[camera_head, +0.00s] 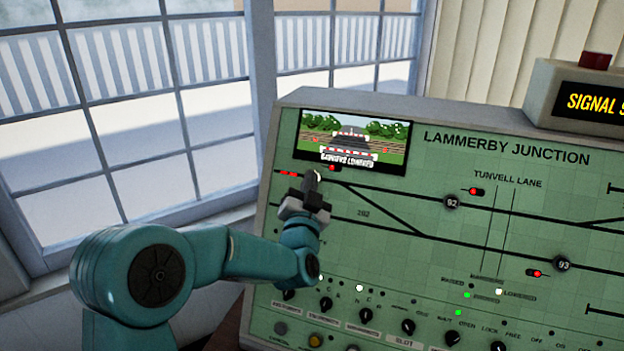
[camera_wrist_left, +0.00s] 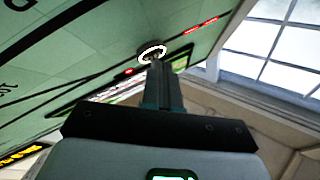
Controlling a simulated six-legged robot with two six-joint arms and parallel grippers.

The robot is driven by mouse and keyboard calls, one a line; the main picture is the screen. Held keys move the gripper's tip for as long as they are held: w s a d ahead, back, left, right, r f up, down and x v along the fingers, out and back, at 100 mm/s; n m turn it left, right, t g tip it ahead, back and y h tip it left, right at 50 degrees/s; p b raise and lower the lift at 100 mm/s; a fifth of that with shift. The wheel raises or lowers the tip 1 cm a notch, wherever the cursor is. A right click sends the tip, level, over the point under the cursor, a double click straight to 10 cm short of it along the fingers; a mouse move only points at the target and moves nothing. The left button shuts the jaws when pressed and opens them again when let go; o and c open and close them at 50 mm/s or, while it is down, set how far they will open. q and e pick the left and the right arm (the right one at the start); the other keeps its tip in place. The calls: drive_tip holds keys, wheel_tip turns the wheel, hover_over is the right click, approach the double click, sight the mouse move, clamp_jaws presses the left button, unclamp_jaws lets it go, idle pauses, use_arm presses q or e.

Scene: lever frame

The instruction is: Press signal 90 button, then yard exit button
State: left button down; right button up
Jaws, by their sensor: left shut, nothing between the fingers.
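My left gripper (camera_head: 312,184) is shut and empty, at the upper left of the green Lammerby Junction panel (camera_head: 405,265). In the left wrist view its closed fingers (camera_wrist_left: 156,66) point at a round button with a lit white ring (camera_wrist_left: 151,48). The fingertips overlap the ring's lower edge; I cannot tell whether they touch it. In the head view the gripper mostly hides this button, leaving a small white glint. No label on it can be read, and I cannot pick out a yard exit button by name. My right gripper is not in view.
A small screen (camera_head: 352,140) is set just above the gripper. Red lights (camera_head: 288,173) lie left of it. Rotary knobs (camera_head: 366,312) line the panel's lower part. A signal box with a red top (camera_head: 596,61) stands at upper right. Windows (camera_head: 130,75) are behind my arm.

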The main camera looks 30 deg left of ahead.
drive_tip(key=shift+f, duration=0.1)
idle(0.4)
use_arm(q)
drive_tip(key=shift+s+d+r+b, duration=0.15)
drive_tip(key=shift+s+r+b, duration=0.2)
drive_tip(key=shift+s, duration=0.4)
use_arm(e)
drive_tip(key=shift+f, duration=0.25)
use_arm(q)
drive_tip(key=s, duration=0.1)
drive_tip(key=s+r, duration=0.1)
drive_tip(key=s, duration=0.1)
drive_tip(key=s+d+r, duration=0.1)
drive_tip(key=shift+s+r, duration=0.15)
drive_tip(key=shift+r, duration=0.05)
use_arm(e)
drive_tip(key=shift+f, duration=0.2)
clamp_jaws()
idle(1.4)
